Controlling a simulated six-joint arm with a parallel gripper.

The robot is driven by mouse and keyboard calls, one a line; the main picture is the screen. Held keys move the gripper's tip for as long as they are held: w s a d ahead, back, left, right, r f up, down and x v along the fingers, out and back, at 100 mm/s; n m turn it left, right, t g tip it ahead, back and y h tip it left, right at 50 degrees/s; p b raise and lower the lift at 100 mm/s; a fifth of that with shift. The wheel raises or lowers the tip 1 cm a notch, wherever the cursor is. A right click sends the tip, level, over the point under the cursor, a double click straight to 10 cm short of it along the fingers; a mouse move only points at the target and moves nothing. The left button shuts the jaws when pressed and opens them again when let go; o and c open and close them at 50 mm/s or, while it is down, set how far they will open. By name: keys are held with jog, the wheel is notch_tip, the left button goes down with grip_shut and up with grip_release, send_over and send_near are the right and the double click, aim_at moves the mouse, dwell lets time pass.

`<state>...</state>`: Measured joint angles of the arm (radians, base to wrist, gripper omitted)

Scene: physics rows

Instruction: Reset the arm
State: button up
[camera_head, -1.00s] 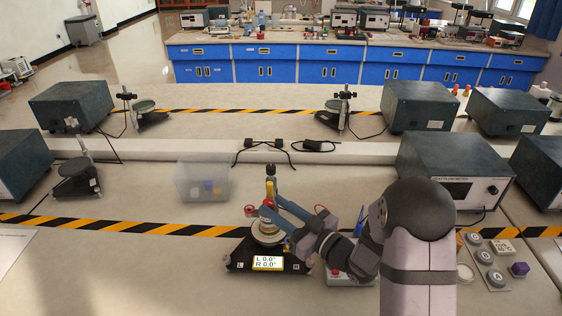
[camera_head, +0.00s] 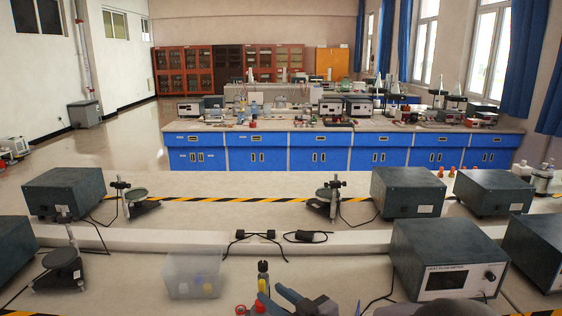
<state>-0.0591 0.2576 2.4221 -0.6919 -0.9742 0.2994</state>
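My gripper (camera_head: 270,293) is at the bottom edge of the head view, beside a small upright yellow-and-black piece (camera_head: 263,278). Its two blue-grey fingers stand apart with a gap between them, and I see nothing clearly held. The lower part of the gripper and most of my arm are cut off by the frame edge. A red ring-shaped part (camera_head: 241,309) shows just left of the fingers.
A clear plastic box (camera_head: 190,275) with small blue and yellow pieces stands left of my gripper. A large dark instrument box (camera_head: 447,262) stands to the right. Black cables (camera_head: 262,236) lie on the white ledge behind. Bench space between gripper and instrument is partly clear.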

jog(key=s+d+f+m+g+h, duration=0.25)
jog(key=d+f+h, duration=0.2)
jog(key=d, duration=0.25)
jog(key=s+d+f+m+g+h, duration=0.2)
jog(key=s+d+f+h, duration=0.25)
jog(key=d, duration=0.25)
jog(key=s+d+f+m+g, duration=0.1)
jog(key=s+g, duration=0.3)
jog(key=s, duration=0.5)
jog(key=s+d+f+m+g, duration=0.1)
jog(key=s+g, duration=0.3)
jog(key=s, duration=0.5)
jog(key=shift+s+f+m+p, duration=0.2)
jog(key=shift+f+m+p, duration=0.15)
jog(key=shift+f, duration=0.1)
